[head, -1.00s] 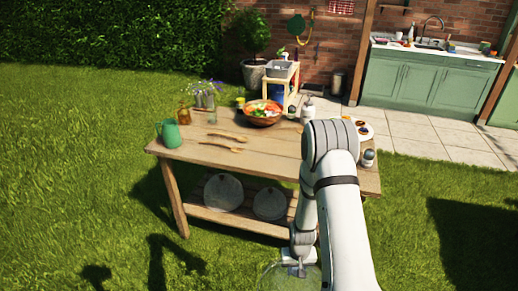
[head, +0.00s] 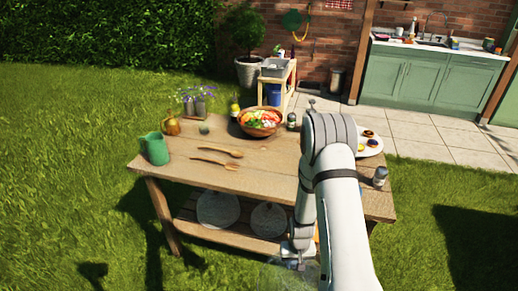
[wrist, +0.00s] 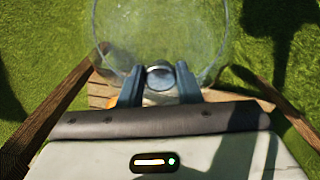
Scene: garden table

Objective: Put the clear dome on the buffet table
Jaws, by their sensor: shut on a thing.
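The clear dome (wrist: 160,30) hangs from my gripper (wrist: 159,82), whose two fingers are shut on its round knob. In the head view the dome (head: 283,274) is a faint see-through shape at the bottom edge, partly hidden by my arm, with my gripper (head: 298,258) above it. The dome is in front of the wooden buffet table (head: 200,175) and lower than its top. The tabletop behind my arm is hidden.
On the table are a green pitcher (head: 154,149), wooden servers (head: 220,154), a salad bowl (head: 260,121), flowers (head: 197,98), a plate of food (head: 371,147) and a shaker (head: 380,176). Two round discs (head: 217,208) (head: 268,219) stand on the lower shelf. The front middle of the tabletop is clear.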

